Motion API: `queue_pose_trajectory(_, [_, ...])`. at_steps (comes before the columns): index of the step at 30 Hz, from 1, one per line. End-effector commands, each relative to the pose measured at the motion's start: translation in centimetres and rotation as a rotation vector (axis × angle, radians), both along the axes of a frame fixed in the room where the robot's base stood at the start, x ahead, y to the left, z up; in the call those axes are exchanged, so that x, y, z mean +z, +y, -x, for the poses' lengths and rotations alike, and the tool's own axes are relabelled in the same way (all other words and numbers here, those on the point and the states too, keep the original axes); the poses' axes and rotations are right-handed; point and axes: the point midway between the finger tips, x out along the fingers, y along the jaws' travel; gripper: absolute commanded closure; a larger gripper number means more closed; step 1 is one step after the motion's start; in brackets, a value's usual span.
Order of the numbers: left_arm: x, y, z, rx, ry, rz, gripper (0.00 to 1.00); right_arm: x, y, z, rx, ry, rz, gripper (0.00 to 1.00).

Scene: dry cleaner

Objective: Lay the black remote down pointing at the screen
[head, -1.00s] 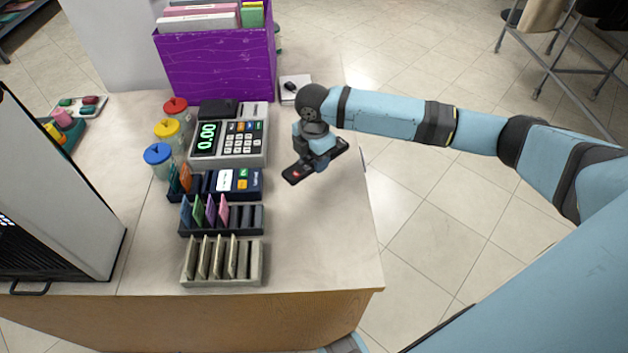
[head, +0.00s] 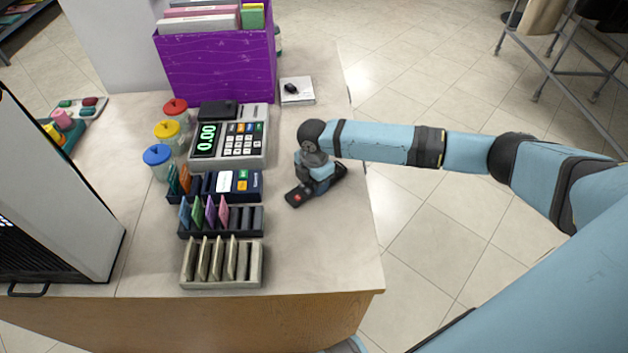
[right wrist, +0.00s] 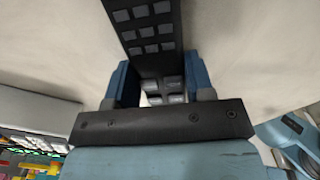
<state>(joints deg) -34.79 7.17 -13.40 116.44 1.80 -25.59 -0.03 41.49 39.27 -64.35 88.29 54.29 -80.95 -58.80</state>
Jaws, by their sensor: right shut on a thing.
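The black remote (head: 296,197) has a red button near its lower-left end and lies flat-looking, slanting from lower left to upper right in the head view. My right gripper (head: 316,185) is shut around its middle from above. In the right wrist view the remote (right wrist: 150,30), with its grey keys, runs between the two blue fingers (right wrist: 151,85). It is low over the counter's right part; I cannot tell whether it touches. The lit screen reading 0.00 (head: 206,139) is on the grey register, left of the remote. My left gripper is out of view.
The counter (head: 315,245) is clear in front of the remote. A purple file box (head: 215,68) and a white pad (head: 298,97) are behind. The counter's right edge is close.

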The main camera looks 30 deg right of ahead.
Motion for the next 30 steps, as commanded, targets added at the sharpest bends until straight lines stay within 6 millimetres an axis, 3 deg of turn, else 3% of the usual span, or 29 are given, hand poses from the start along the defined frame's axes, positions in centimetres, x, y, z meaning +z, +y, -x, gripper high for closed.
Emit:
queue_pose_trajectory(1, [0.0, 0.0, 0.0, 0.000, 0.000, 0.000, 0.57, -0.1, 0.0, 0.0, 0.000, 0.000, 0.000, 0.49])
queue_pose_trajectory(4, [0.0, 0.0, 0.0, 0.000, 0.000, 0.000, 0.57, -0.1, 0.0, 0.0, 0.000, 0.000, 0.000, 0.26])
queue_pose_trajectory(14, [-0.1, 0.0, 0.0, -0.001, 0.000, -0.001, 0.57, 0.2, 0.0, 0.0, 0.000, 0.000, 0.000, 0.26])
queue_pose_trajectory(19, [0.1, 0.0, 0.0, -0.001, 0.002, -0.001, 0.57, 2.5, 0.0, -0.1, 0.001, -0.002, -0.001, 0.26])
queue_pose_trajectory(30, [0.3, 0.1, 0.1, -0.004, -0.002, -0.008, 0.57, 10.1, 0.1, 0.0, 0.001, -0.002, -0.001, 0.26])
